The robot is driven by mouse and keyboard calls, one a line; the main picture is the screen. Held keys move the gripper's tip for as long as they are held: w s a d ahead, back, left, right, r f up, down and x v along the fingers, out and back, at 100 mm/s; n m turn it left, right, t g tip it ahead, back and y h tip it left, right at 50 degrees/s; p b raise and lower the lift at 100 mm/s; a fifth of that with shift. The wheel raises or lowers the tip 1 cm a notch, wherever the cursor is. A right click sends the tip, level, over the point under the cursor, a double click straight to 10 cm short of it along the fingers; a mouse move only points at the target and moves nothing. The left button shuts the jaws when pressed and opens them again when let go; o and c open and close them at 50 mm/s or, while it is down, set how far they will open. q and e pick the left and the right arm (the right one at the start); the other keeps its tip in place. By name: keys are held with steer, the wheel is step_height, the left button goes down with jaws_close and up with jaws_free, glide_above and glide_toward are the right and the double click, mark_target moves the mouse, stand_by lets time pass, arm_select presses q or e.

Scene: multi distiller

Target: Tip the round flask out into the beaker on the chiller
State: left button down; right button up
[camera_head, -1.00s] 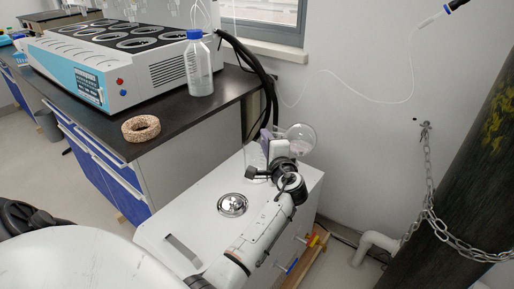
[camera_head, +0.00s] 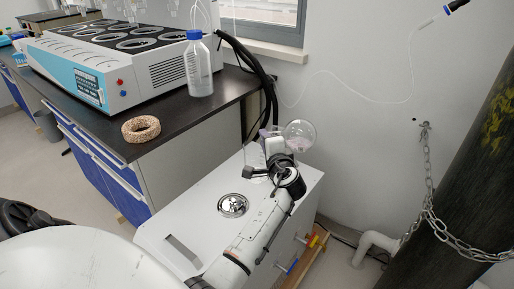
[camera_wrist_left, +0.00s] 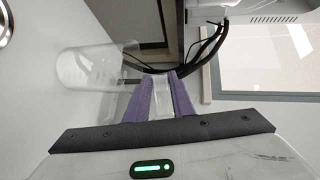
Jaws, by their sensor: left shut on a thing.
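The round flask (camera_head: 300,133) is clear glass with a faint pinkish tint low in its bulb. It is held above the back right corner of the white chiller (camera_head: 190,222), bulb to the right. My left gripper (camera_head: 265,135) has purple fingers, shut on the flask's neck, and the glass between them shows in the left wrist view (camera_wrist_left: 161,104). The clear beaker (camera_head: 253,157) stands on the chiller's back part, just left of the gripper and partly hidden by it. The beaker also shows left of the fingers in the left wrist view (camera_wrist_left: 85,70). My right gripper is not in view.
A dark bench (camera_head: 175,123) on the left carries a blue-capped bottle (camera_head: 199,68), a cork ring (camera_head: 141,128) and a large heating unit (camera_head: 120,65). Black hoses (camera_head: 262,75) hang behind the chiller. A chained dark cylinder (camera_head: 465,170) stands at the right.

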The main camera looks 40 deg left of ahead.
arm_select(q)
steer(key=shift+s+a+r+n+h, duration=0.1)
steer(key=shift+a+r+n+h, duration=0.15)
steer(key=shift+n+h, duration=0.35)
stand_by(0.7)
steer(key=shift+f, duration=0.1)
